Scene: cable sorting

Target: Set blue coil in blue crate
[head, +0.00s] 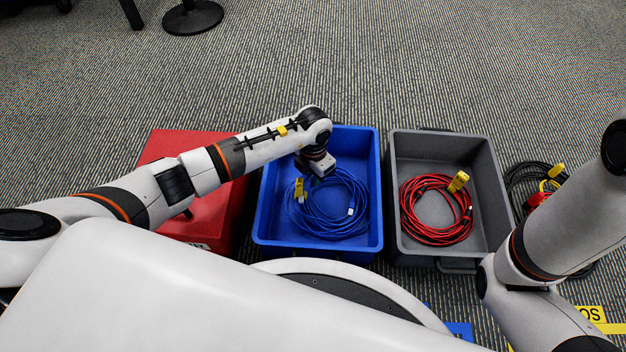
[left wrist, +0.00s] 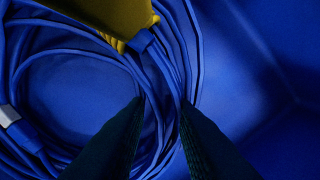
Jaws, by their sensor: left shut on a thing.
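The blue coil (head: 327,209) is inside the blue crate (head: 262,217) in the head view, with a yellow tag at its left. My left gripper (head: 318,178) reaches down into the crate at the coil's upper edge. In the left wrist view the coil (left wrist: 75,60) fills the left half, and my left gripper's two dark fingertips (left wrist: 160,104) are closed around a few strands on its right side. The blue crate's wall (left wrist: 270,55) lies to the right there. Whether the coil touches the crate floor is hard to tell. My right gripper is out of view.
A grey crate (head: 482,240) holding a red coil (head: 436,209) stands right of the blue crate. A red box (head: 190,140) stands to its left, partly under my left arm. Black cable (head: 522,180) lies on the carpet at far right.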

